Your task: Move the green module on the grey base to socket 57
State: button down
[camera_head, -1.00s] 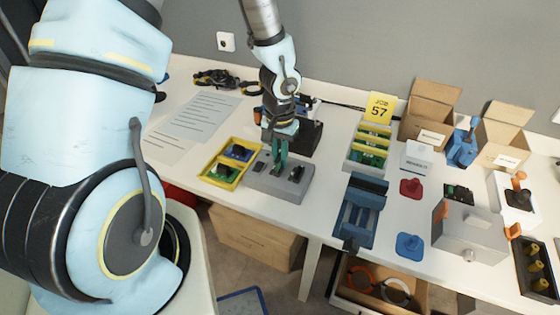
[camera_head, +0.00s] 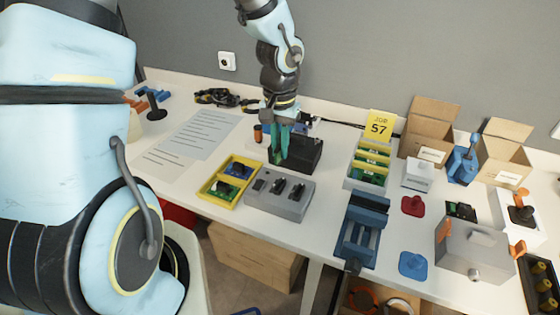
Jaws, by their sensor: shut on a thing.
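The grey base (camera_head: 280,204) stands on the table's front edge, with several dark raised parts on top. My gripper (camera_head: 279,158) is above and behind it, pointing down, with teal fingers. It is shut on the green module, which is mostly hidden between the fingers and hard to tell from them. The fingertips overlap the left part of a black block (camera_head: 307,153) behind the grey base; I cannot tell if anything touches it. A yellow card reading "JOB 57" (camera_head: 379,126) stands at the back. No socket number is readable.
A yellow tray (camera_head: 216,197) with blue and green boards is left of the grey base. A rack of green boards (camera_head: 352,184) and a blue vise (camera_head: 362,236) are to the right. Papers (camera_head: 200,135) lie left. An orange-topped cylinder (camera_head: 258,134) stands close to the gripper.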

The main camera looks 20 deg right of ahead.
jog(key=shift+r, duration=0.4)
jog(key=shift+s+d+f, duration=0.65)
jog(key=shift+f, duration=0.8)
jog(key=shift+s+d+f, duration=0.6)
jog(key=shift+d+f, duration=0.1)
jog(key=shift+f, duration=0.75)
jog(key=shift+s+d+f, duration=0.65)
jog(key=shift+f, duration=0.8)
jog(key=shift+f+b, duration=0.65)
jog(key=shift+b, duration=0.05)
jog(key=c, duration=0.8)
grip_release()
jog(key=shift+c, duration=0.2)
jog(key=shift+r, duration=0.1)
